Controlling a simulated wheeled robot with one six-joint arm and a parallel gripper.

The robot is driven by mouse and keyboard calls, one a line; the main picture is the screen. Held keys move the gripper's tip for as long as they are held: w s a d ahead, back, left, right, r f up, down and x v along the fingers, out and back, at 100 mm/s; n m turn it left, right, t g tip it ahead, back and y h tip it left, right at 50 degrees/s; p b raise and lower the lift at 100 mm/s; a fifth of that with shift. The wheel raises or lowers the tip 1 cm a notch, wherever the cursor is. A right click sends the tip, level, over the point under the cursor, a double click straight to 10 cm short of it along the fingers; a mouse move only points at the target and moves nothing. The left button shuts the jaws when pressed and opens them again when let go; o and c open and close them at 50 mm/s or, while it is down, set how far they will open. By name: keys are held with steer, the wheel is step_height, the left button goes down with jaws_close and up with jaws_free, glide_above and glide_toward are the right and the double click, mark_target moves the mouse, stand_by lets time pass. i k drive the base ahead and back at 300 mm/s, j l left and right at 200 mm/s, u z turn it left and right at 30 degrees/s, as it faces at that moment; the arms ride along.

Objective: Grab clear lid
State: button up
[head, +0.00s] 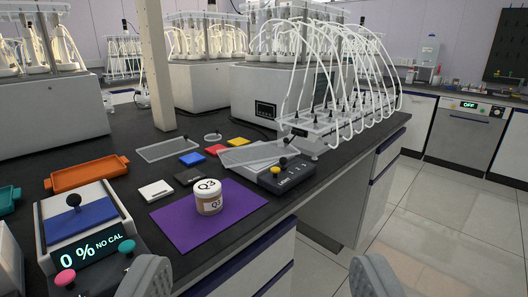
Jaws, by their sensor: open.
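Several clear pieces lie on the black bench, and I cannot tell for certain which is the clear lid. A flat clear rectangular piece (168,149) lies at the back, near the beige post. A small clear round piece (212,137) lies to its right. Another clear sheet-like piece (250,153) rests on or against the grey device with a yellow knob. My gripper (262,278) is open and empty at the bottom of the view, its two grey fingers wide apart, well short of all of these.
A tubed reactor rack (325,128) stands right; open floor lies beyond.

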mark_target(239, 156)
steer(key=i+l+u, duration=0.3)
steer(key=i+l, duration=0.85)
steer(key=i, duration=0.05)
